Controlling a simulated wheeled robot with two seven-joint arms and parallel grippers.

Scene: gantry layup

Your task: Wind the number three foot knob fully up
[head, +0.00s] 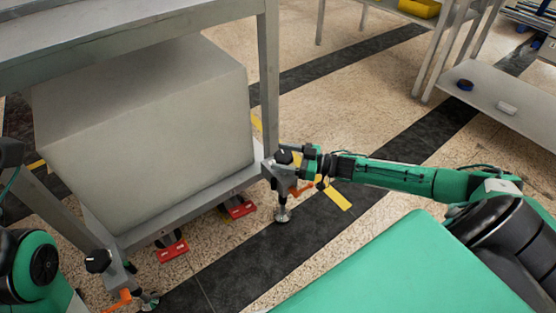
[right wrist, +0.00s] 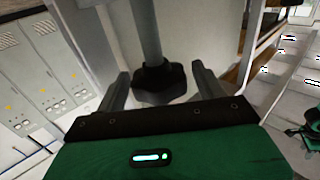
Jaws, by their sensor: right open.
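A black lobed foot knob (head: 284,157) sits on top of the near right corner foot of the grey frame. My right gripper (head: 296,160) is at this knob, its arm coming in from the right. In the right wrist view the dark knob (right wrist: 160,82) on its grey stem is between the two fingers, which stand open with gaps on both sides. The metal foot (head: 282,213) below rests on the dark floor stripe. I cannot read a number on the knob. A second black knob (head: 98,261) is on the near left foot. My left gripper is not visible.
A large grey block (head: 150,140) sits on the frame's lower shelf. Red caster parts (head: 172,250) are beneath it. An orange lever (head: 303,189) is beside the right foot. A green surface (head: 410,270) fills the near right.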

